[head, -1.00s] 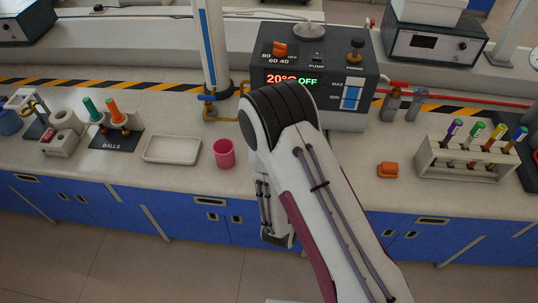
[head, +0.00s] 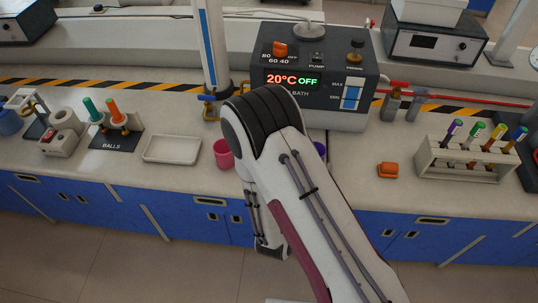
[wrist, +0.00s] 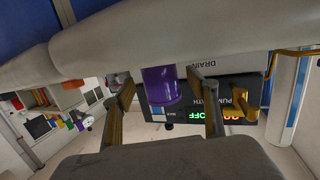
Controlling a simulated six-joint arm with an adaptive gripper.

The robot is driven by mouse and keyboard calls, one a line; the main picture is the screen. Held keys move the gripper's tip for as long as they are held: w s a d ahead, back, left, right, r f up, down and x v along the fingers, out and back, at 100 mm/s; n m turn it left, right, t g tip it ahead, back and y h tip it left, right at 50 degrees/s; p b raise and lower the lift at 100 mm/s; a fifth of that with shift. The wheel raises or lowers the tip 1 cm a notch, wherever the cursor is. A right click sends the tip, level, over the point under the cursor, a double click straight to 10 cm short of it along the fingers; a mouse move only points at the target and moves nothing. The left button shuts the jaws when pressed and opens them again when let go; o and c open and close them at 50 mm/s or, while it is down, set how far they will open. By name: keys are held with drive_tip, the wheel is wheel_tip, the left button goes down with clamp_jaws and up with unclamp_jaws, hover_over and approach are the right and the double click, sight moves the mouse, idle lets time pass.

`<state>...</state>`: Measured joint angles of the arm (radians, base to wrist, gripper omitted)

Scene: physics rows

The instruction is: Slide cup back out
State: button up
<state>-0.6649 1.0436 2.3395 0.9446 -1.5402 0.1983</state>
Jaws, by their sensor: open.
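A purple cup (wrist: 160,88) shows in the wrist view between the two fingers of my gripper (wrist: 162,80). The fingers are open, with a visible gap on the left side of the cup; whether the right finger touches it I cannot tell. In the head view only a sliver of the purple cup (head: 320,148) shows to the right of my arm, in front of the water bath. A pink cup (head: 224,154) stands on the bench left of my arm, partly covered by it. My gripper is hidden behind my arm in the head view.
The water bath (head: 312,82) stands behind my arm, reading 20°C OFF. A white tray (head: 172,149) lies left of the pink cup. An orange object (head: 387,170) and a tube rack (head: 462,165) are at right. Bench between arm and orange object is clear.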

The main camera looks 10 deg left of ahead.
drive_tip(key=shift+v, duration=2.9)
drive_tip(key=shift+w, duration=0.1)
